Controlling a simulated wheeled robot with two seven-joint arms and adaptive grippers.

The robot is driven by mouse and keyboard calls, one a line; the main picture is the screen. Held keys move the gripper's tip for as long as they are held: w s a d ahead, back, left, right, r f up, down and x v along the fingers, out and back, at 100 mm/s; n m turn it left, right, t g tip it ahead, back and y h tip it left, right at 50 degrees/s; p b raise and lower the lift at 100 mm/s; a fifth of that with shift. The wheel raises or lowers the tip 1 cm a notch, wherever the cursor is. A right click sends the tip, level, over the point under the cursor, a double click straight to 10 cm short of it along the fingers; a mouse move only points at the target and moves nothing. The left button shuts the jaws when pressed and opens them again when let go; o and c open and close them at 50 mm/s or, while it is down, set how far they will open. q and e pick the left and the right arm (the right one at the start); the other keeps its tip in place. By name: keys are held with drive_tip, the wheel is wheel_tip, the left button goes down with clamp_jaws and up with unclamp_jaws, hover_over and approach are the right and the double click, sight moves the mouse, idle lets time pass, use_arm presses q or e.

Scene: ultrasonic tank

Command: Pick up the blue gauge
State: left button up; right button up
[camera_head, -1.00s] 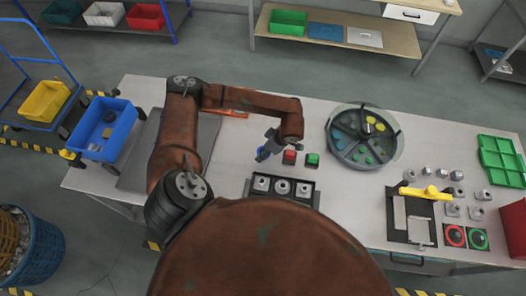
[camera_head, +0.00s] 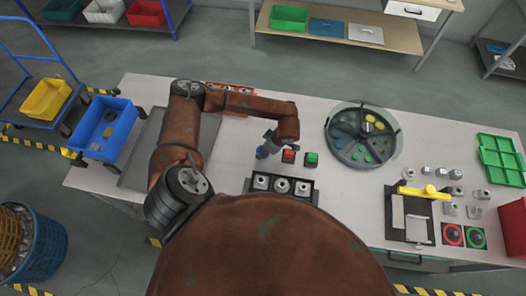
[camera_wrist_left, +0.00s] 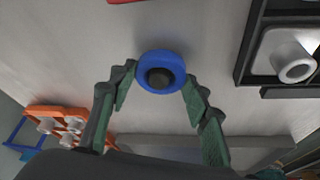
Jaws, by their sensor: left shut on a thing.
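The blue gauge (camera_wrist_left: 160,72) is a blue ring with a dark round centre. In the left wrist view it sits between the fingertips of my left gripper (camera_wrist_left: 158,82), which is shut on it. In the head view the gauge (camera_head: 262,153) shows as a small blue spot at the tip of my left gripper (camera_head: 266,150), over the table left of the red button. I cannot tell how far it is above the table. My right gripper is not in view.
A red button (camera_head: 289,156) and a green button (camera_head: 311,159) stand close right of the gripper. A dark holder with metal parts (camera_head: 282,201) lies in front. A round divided dish (camera_head: 338,116) is to the right, a blue bin (camera_head: 125,118) far left.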

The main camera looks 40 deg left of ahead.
use_arm(q)
drive_tip(key=shift+w, duration=0.1)
drive_tip(key=c, duration=0.6)
